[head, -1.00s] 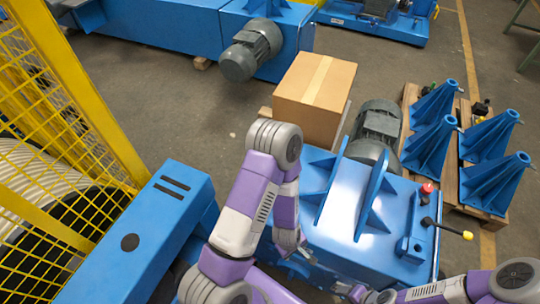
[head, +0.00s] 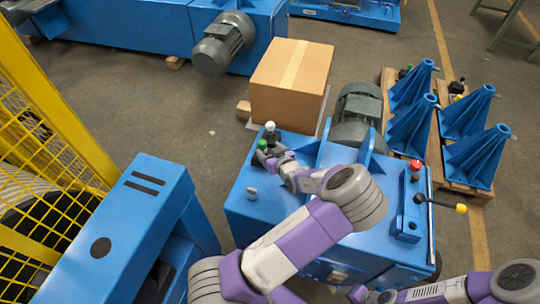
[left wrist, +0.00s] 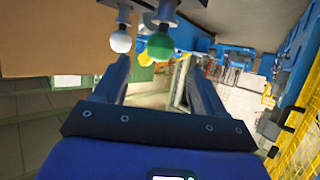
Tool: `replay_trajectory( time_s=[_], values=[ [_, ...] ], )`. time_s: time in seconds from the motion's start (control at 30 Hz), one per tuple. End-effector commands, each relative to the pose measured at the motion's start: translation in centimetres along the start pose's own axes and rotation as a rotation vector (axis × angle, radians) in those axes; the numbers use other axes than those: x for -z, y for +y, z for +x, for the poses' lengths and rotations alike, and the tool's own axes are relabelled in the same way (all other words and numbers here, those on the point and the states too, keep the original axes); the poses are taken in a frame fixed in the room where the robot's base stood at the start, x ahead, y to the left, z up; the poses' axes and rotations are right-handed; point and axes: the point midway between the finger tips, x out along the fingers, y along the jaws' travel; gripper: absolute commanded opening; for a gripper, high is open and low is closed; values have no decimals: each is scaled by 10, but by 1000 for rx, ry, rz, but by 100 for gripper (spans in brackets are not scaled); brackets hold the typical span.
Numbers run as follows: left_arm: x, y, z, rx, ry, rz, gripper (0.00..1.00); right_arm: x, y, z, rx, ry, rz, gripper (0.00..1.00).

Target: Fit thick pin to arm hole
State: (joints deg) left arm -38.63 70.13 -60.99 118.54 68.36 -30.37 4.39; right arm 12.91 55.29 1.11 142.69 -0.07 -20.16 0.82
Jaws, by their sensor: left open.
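Ball-headed pins with a white knob (head: 270,126) and a green knob (head: 262,144) stand at the far left corner of the blue machine's top. Which one is the thick pin I cannot tell. My left gripper (head: 268,157) is open beside them. In the left wrist view, the white knob (left wrist: 121,42), green knob (left wrist: 160,45) and a yellow knob (left wrist: 145,58) show near its open fingers (left wrist: 155,70), with nothing clearly held. My right gripper (head: 358,293) is low at the bottom edge, its jaws unclear. I cannot make out the arm hole.
A cardboard box (head: 290,75) stands just behind the knobs. Upright blue plates and a motor (head: 358,108) are to the right. Yellow mesh fencing (head: 50,120) is at left.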

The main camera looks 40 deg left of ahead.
Motion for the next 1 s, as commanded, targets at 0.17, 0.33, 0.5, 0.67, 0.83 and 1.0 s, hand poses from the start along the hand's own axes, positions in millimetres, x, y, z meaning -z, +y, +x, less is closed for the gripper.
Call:
replay_trajectory(
  time_s=[0.17,0.33,0.5,0.67,0.83,1.0],
  values=[
    [2,2,18,2,9,3,71,0,3,8,1,1,-1,58],
    [-1,2,37,0,8,4,71,1,6,18,1,1,-1,58],
    [-3,-1,64,0,8,3,71,1,11,30,1,0,-1,58],
    [-1,0,75,-2,6,5,71,2,12,32,1,0,-1,58],
    [0,0,75,-2,6,5,71,2,12,32,0,0,-1,58],
    [0,0,75,-2,6,5,52,2,12,32,0,0,-1,58]
  ],
)
